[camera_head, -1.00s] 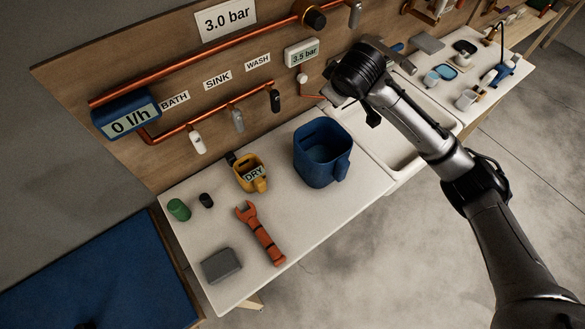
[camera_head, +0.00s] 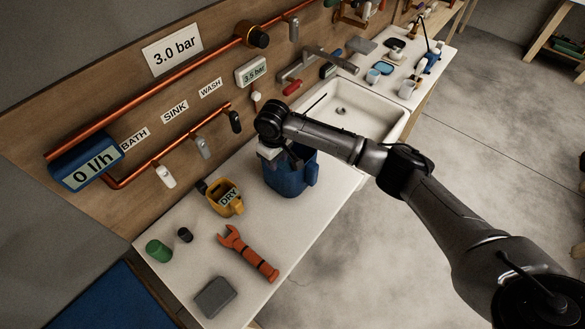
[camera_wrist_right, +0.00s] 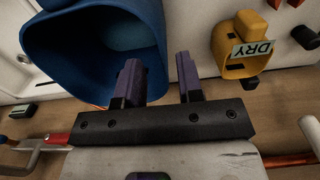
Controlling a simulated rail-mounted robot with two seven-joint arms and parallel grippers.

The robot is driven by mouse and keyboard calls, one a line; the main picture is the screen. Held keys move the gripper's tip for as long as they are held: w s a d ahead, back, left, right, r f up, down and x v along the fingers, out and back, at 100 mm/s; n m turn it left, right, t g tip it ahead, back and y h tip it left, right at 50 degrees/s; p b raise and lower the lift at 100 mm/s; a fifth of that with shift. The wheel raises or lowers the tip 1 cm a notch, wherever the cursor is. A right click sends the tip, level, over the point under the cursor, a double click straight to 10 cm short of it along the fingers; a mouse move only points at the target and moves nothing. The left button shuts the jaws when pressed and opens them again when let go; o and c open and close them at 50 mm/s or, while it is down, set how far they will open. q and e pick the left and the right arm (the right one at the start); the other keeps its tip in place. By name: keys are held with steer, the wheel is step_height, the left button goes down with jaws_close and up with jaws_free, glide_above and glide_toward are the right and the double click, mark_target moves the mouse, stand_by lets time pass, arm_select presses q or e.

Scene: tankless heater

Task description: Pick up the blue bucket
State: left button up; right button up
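The blue bucket (camera_head: 290,180) stands upright on the white counter, left of the sink. The two fingers of my right gripper (camera_wrist_right: 160,78) are apart. One finger overlaps the bucket's mouth and the other is just outside its right edge; contact cannot be told. My left gripper is not in view.
A yellow container (camera_head: 225,199) labelled DRY stands left of the bucket. A red wrench (camera_head: 248,254), a grey block (camera_head: 214,297) and a green cylinder (camera_head: 158,250) lie nearer. Taps and copper pipes (camera_head: 180,152) line the wall behind. The sink (camera_head: 350,115) is to the right.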

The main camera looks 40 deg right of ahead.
step_height(320, 180, down, 7)
steer(key=shift+r, duration=0.15)
stand_by(0.4)
jaws_close()
steer(key=shift+r, duration=0.1)
stand_by(1.3)
